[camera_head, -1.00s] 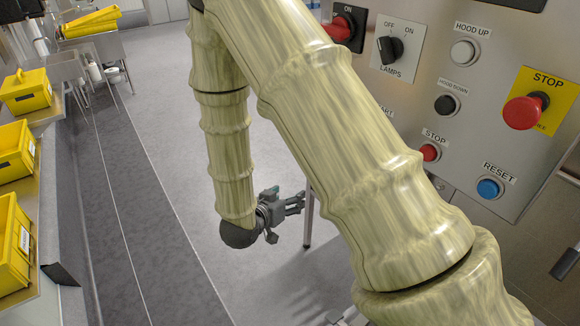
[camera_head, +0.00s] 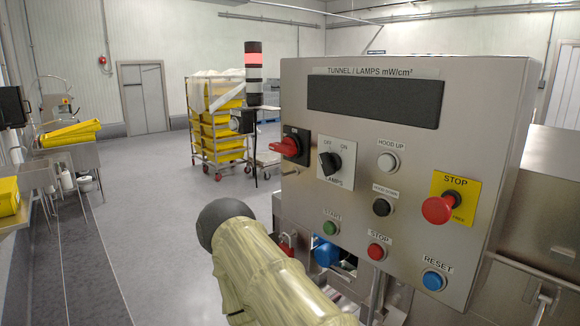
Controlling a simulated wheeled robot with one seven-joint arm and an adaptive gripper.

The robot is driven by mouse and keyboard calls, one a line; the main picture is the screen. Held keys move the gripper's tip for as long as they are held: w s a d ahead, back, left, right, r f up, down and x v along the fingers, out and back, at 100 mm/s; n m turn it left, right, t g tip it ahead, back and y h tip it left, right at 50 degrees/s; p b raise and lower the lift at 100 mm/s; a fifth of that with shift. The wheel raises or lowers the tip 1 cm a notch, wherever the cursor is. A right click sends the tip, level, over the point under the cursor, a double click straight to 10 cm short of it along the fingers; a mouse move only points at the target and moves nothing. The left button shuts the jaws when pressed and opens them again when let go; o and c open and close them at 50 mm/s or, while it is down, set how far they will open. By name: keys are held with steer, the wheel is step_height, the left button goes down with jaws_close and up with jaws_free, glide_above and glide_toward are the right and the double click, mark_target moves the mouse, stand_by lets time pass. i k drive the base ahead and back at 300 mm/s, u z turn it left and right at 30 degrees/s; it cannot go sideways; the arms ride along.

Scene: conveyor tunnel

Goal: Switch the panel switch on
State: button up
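A steel control panel (camera_head: 300,225) stands at the right. On it, a black rotary knob (camera_head: 330,163) sits on a white plate marked OFF, ON and LAMPS, and it leans to the upper left, toward OFF. My gripper is not visible in this view.
The panel also carries a red STOP mushroom button (camera_head: 438,208), a blue RESET button (camera_head: 433,280) and several smaller buttons. A wheeled rack of yellow crates (camera_head: 222,130) stands behind, left of the panel. The floor (camera_head: 155,220) left of the panel is clear.

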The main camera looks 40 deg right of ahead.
mark_target(288, 147)
steer(key=z, duration=0.35)
steer(key=k, duration=1.25)
steer(key=z, duration=0.45)
steer(key=i, duration=0.45)
steer(key=z, duration=0.05)
